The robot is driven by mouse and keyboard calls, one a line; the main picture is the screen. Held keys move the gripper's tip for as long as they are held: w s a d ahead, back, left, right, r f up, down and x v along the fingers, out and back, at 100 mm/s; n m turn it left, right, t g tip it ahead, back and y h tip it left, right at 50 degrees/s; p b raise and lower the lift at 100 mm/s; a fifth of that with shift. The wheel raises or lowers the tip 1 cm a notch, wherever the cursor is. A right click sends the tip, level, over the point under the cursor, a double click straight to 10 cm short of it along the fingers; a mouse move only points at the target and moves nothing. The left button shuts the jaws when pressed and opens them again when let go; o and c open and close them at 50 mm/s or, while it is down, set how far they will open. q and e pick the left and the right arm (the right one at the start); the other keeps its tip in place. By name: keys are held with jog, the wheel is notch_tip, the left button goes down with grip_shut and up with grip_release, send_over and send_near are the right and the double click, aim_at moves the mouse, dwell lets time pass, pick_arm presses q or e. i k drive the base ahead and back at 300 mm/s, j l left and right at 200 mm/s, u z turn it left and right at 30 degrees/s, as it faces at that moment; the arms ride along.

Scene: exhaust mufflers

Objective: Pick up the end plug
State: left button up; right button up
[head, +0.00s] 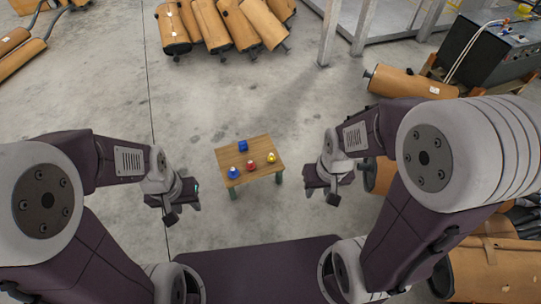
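A small wooden table (229,157) stands on the floor between my two arms. On it sit a blue block-like piece (243,146) near the back edge, a blue piece with a pale top (233,173) at the front left, a red one (251,166) in the middle and a yellow one (271,158) at the right. I cannot tell which of them is the end plug. My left gripper (183,208) hangs left of the table, apart from it. My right gripper (321,196) hangs right of the table, also apart. Their fingers are too small to judge.
Several brown mufflers (222,25) lie on the floor at the back. Another muffler (412,84) lies at the right near a dark machine (492,55). More brown mufflers (492,268) lie at the lower right behind my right arm. The concrete floor around the table is clear.

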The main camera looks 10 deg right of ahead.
aim_at(233, 172)
jog(key=z, duration=3.4)
jog(key=u, duration=3.7)
jog(key=i+z, duration=0.2)
jog(key=i, duration=0.5)
jog(key=i+j+z, duration=0.15)
jog(key=i, duration=0.55)
